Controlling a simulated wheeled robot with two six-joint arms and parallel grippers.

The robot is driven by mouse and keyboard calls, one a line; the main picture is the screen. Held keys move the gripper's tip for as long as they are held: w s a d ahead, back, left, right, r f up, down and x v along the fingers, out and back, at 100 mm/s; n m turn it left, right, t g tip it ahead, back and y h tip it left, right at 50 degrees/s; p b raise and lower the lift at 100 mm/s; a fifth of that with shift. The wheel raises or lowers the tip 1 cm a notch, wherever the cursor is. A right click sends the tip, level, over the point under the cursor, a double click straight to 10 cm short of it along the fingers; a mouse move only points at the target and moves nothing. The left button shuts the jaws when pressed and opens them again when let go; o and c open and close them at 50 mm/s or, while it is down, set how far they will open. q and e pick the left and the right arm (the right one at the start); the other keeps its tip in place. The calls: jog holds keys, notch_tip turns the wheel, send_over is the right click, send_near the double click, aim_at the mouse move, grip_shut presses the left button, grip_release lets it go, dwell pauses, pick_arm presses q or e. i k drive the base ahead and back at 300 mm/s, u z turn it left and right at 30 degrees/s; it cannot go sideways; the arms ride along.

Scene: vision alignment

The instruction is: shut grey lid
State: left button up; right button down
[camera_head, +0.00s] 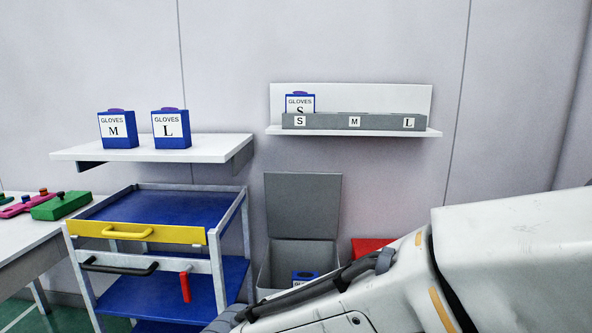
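The grey lid (303,205) stands upright and open at the back of a grey bin (266,276), against the wall. A blue box (305,276) shows inside the bin. The large white arm link coming in from the right is mine and covers the bin's front and lower right. Neither gripper shows; the end of this arm is out of view at the bottom.
A blue trolley (160,207) with a yellow handle bar stands left of the bin. Red container (370,246) is partly hidden to its right. A wall shelf (360,132) with a grey S, M, L holder hangs above. Another shelf (200,147) holds two glove boxes.

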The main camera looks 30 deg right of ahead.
aim_at(301, 205)
jog(key=z, duration=0.3)
jog(key=i, duration=1.3)
jog(key=u, duration=0.35)
